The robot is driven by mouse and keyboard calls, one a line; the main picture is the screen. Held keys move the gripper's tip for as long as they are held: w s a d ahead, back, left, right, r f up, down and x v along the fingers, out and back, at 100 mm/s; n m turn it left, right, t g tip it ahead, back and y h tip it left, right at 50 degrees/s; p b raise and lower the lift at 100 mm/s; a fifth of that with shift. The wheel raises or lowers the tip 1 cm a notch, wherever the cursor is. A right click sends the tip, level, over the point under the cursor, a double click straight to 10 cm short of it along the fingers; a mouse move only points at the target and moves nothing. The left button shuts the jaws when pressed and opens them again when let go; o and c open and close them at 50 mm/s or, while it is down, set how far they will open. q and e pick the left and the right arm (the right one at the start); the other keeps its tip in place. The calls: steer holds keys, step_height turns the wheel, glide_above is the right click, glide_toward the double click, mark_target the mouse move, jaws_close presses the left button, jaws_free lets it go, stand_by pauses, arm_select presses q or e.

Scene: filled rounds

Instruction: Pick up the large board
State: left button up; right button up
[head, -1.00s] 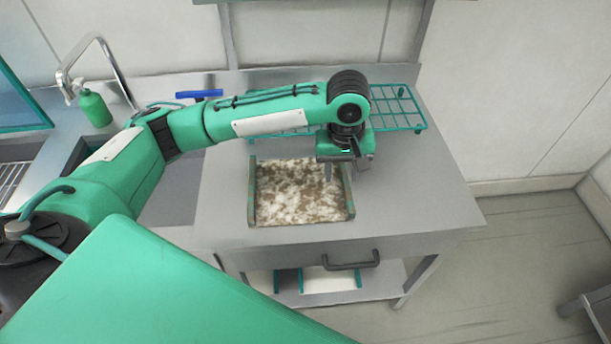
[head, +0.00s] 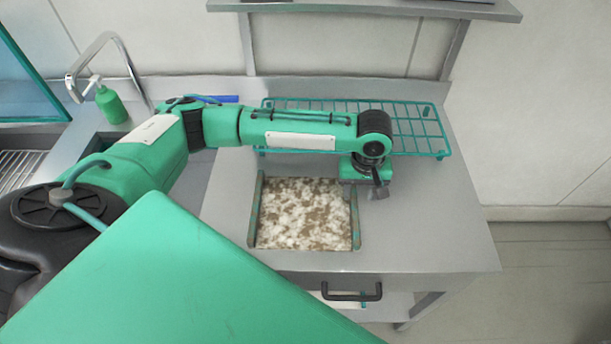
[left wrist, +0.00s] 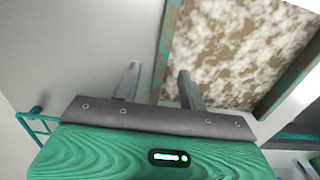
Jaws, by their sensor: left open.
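The large board (head: 303,215) is a square with a mottled brown and white face and worn greenish-brown rails along its left and right sides. It lies flat on the steel counter. My left gripper (left wrist: 159,80) is open and empty at the board's right rail, near its far right corner. In the left wrist view the board (left wrist: 235,45) shows at upper right, and its rail runs between the two fingers; I cannot tell how far they reach down. My right gripper is not in view.
A green wire rack (head: 415,125) stands behind the board, close to my left arm. A sink with a tap (head: 125,60) and a green soap bottle (head: 111,104) are at left. A blue object (head: 222,99) lies at the back. The counter (head: 440,220) is clear right of the board.

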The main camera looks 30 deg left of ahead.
mark_target(354, 206)
arm_select(q)
steer(key=shift+s+a+f+p, duration=0.1)
steer(key=shift+f+p, duration=0.55)
steer(key=shift+f, duration=0.25)
step_height(354, 206, down, 2)
steer(key=shift+f, duration=0.25)
steer(key=shift+f+p, duration=0.25)
steer(key=shift+p, duration=0.05)
steer(key=shift+f, duration=0.1)
steer(key=c, duration=0.8)
jaws_close()
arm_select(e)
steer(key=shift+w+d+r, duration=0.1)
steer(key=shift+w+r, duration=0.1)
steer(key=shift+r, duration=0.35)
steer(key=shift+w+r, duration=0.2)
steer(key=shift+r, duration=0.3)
